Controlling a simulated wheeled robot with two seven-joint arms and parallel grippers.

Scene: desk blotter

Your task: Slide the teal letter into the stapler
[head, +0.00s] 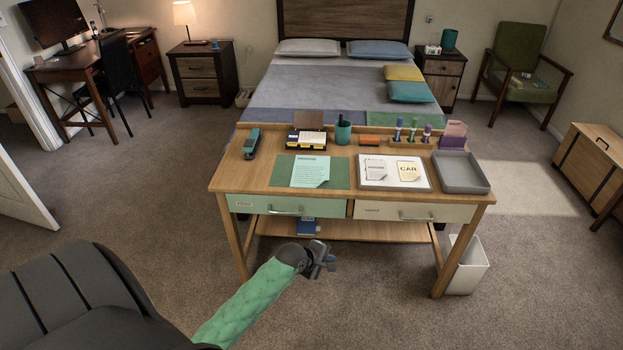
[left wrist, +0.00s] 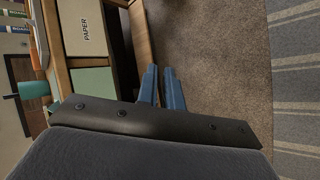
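The teal letter (head: 311,171) lies flat on the green desk blotter (head: 281,180), left of the desk's middle, one corner curled. The dark teal stapler (head: 251,143) sits at the desk's back left, apart from the letter. My left gripper (head: 325,261) is in front of the desk, below the drawers and clear of both. My right gripper is not in view.
A framed tray (head: 366,186) with papers and a grey tray (head: 461,171) fill the desk's right side. A pen cup (head: 343,132) and holders line the back. The drawer front with its handle (head: 286,210) and a lower shelf (head: 345,231) stand near my gripper.

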